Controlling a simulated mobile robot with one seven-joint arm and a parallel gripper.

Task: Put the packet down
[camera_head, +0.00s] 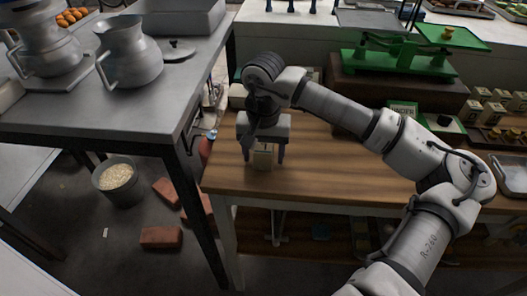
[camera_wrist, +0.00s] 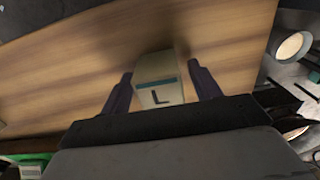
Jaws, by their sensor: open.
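The packet (camera_head: 263,158) is a small cream box at the left end of the wooden table (camera_head: 330,170). In the wrist view the packet (camera_wrist: 158,78) shows a dark band and a black letter L, and it appears to stand on the wood. My gripper (camera_head: 265,152) is over it, with one finger on each side. In the wrist view my gripper (camera_wrist: 160,90) is open, with a gap between the packet and the right finger; contact at the left finger is hard to tell. The packet's base is partly hidden.
A metal table (camera_head: 130,90) with jugs (camera_head: 128,52) stands close on the left. A bucket (camera_head: 117,180) and bricks (camera_head: 161,237) are on the floor. A green scale (camera_head: 415,50) and several small boxes stand at the right. The wood right of my gripper is clear.

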